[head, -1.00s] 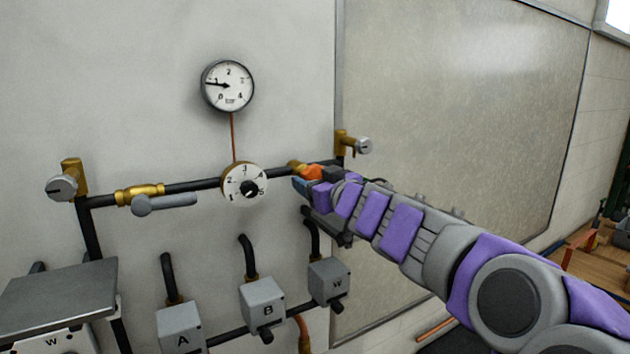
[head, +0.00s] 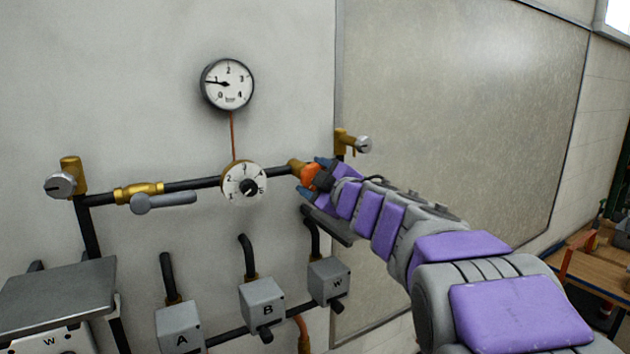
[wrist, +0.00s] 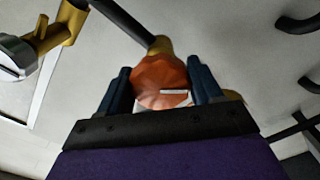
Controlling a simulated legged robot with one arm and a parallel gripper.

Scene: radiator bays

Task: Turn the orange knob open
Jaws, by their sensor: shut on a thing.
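The orange knob (head: 309,176) sits on a brass fitting (head: 296,166) at the right end of the dark pipe. In the wrist view the knob (wrist: 160,82) fills the space between two dark blue fingers, with a short white mark on its face. My gripper (head: 314,178) is shut on the knob, one finger above it and one below in the head view. The gripper also shows in the wrist view (wrist: 160,92). Part of the knob is hidden by the fingers in the head view.
A numbered white dial (head: 245,182) and a blue-grey lever (head: 165,202) sit on the pipe to the left. A pressure gauge (head: 228,84) hangs above. A brass valve (head: 346,140) is close behind my gripper. Grey boxes (head: 262,302) stand below.

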